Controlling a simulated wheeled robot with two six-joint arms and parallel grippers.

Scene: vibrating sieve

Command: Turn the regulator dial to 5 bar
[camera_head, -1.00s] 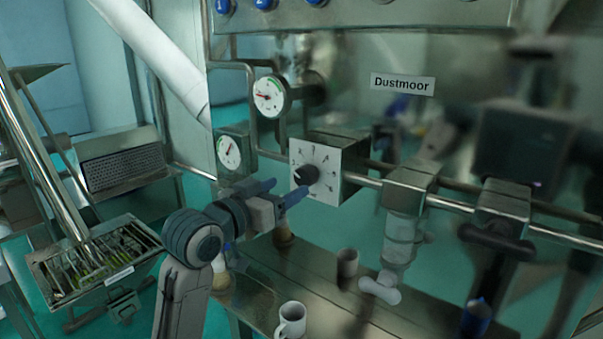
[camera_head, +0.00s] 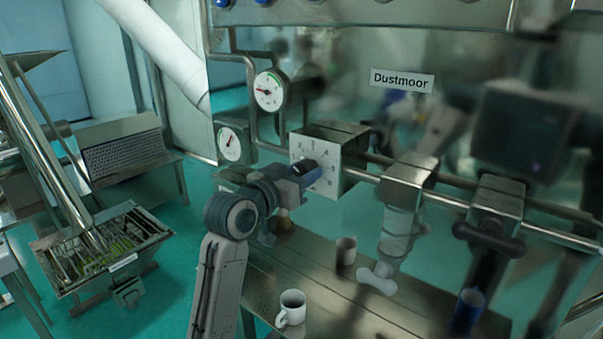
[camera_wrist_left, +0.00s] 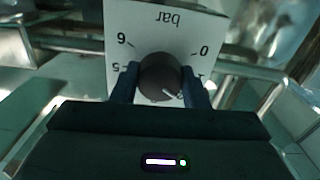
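The regulator dial is a dark round knob (camera_wrist_left: 160,78) on a white square scale plate, seen upside down in the left wrist view (camera_wrist_left: 165,25). The plate also shows in the head view (camera_head: 328,155). The marks 6, 5 and 0 are readable, with "bar" at the top. The knob's white pointer line slants to the lower right, toward the low-number side, away from the 5. My left gripper (camera_head: 308,172) is at the plate, with its blue fingers (camera_wrist_left: 160,82) on either side of the knob. They look open with narrow gaps; contact is unclear. My right gripper is not in view.
Two round gauges, upper (camera_head: 269,91) and lower (camera_head: 232,144), sit left of the dial. Metal pipes run right from the regulator block. Below is a bench (camera_head: 330,295) with a white mug (camera_head: 291,308) and a smaller cup (camera_head: 346,250). A "Dustmoor" label (camera_head: 402,81) is above.

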